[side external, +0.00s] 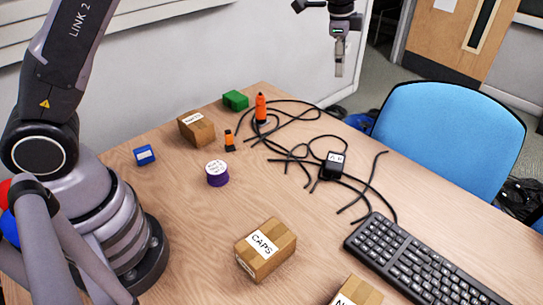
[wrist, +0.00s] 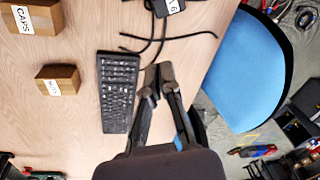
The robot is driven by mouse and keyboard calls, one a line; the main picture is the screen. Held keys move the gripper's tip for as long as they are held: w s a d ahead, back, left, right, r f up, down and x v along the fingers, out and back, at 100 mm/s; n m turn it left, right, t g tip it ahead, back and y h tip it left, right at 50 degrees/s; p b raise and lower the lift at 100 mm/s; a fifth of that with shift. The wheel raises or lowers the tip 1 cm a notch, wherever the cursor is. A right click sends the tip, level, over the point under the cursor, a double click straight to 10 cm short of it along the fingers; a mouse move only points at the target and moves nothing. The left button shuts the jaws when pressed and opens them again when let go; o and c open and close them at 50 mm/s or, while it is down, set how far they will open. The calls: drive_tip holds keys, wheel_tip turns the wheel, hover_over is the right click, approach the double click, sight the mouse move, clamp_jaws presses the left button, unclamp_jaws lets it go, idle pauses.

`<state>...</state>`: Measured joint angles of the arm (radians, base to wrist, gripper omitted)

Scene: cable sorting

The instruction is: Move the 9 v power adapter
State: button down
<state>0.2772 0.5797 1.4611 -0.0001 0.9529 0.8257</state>
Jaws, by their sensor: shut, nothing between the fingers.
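The power adapter (side external: 332,167) is a small black box with a white label, lying on the table among black cables. Its label is too small to read surely in the side view. In the wrist view the adapter (wrist: 170,7) is cut off by the top edge, with cable running down from it. My gripper (side external: 338,74) is well above the table, near its far right edge, above and apart from the adapter. In the wrist view my gripper (wrist: 158,73) has its fingertips together with nothing between them, below the adapter in the picture.
Black cables (side external: 290,150) spread around the adapter, near an orange bottle-like item (side external: 261,108). A keyboard (side external: 420,255) lies at the right, and a CAPS box (side external: 266,249) at the front. A blue chair (side external: 440,135) stands beyond the table edge. Bare tabletop lies around the purple spool (side external: 217,176).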

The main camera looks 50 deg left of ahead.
sight(299, 151)
drive_tip(key=w+d+f+m, duration=0.1)
drive_tip(key=d+f, duration=0.1)
drive_tip(key=f, duration=0.8)
drive_tip(key=w+d+f+m+g, duration=0.1)
drive_tip(key=w+d+f+m, duration=0.1)
drive_tip(key=f, duration=0.8)
drive_tip(key=w+d+f+m, duration=0.1)
drive_tip(key=d+f, duration=0.3)
drive_tip(key=f, duration=0.6)
drive_tip(key=shift+w+d+f+m+g, duration=0.1)
drive_tip(key=shift+w+d+m+g, duration=0.25)
drive_tip(key=shift+m, duration=0.35)
drive_tip(key=a, duration=0.2)
drive_tip(key=shift+a+r, duration=0.2)
drive_tip(key=shift+a, duration=0.9)
drive_tip(key=shift+a, duration=0.1)
drive_tip(key=a, duration=1.7)
drive_tip(key=shift+a, duration=0.3)
drive_tip(key=shift+d, duration=0.2)
drive_tip(key=shift+d, duration=0.15)
